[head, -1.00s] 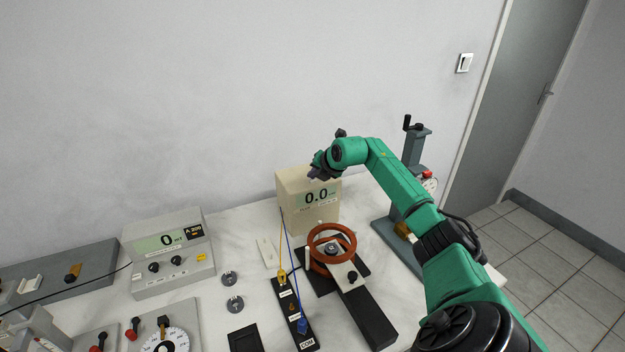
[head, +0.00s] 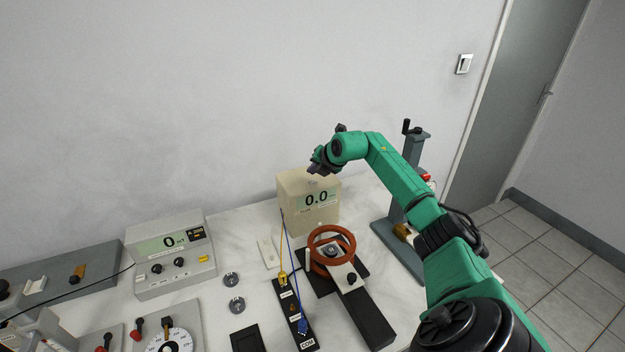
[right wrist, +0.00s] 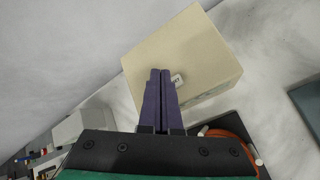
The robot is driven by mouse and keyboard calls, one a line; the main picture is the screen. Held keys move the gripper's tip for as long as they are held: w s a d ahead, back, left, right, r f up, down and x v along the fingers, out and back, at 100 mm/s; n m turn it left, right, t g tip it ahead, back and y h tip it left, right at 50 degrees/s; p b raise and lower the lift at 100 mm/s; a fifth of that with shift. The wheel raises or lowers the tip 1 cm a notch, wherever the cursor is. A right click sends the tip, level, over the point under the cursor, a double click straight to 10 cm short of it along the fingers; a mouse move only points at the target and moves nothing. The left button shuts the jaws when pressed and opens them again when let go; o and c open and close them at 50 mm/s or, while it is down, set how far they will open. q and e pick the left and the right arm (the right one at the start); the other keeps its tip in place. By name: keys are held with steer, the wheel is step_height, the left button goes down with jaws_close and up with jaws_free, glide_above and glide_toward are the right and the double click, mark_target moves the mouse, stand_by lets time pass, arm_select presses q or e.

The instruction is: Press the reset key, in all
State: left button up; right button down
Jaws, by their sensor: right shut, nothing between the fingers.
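A beige box (head: 294,206) with a display reading 0.0 stands at the back of the bench against the wall. My right gripper (head: 313,171) is shut and empty, above the top of this box. In the right wrist view its two purple fingers (right wrist: 160,72) lie together over the box top (right wrist: 200,50). A small white label (right wrist: 177,80) shows just beside the fingertips; its text is too small to read surely. No key is plainly visible there; the fingers may hide it. I cannot tell whether the fingertips touch the box. My left gripper is not in view.
A grey meter (head: 172,279) reading 0 with knobs and a yellow button stands to the left. An orange coil (head: 346,238) and a black terminal strip (head: 283,299) with yellow and blue leads lie in front. A grey stand (head: 413,150) rises behind my right arm.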

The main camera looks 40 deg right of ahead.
step_height(320, 180, up, 4)
steer(key=shift+r+p, duration=0.1)
steer(key=shift+p, duration=1.15)
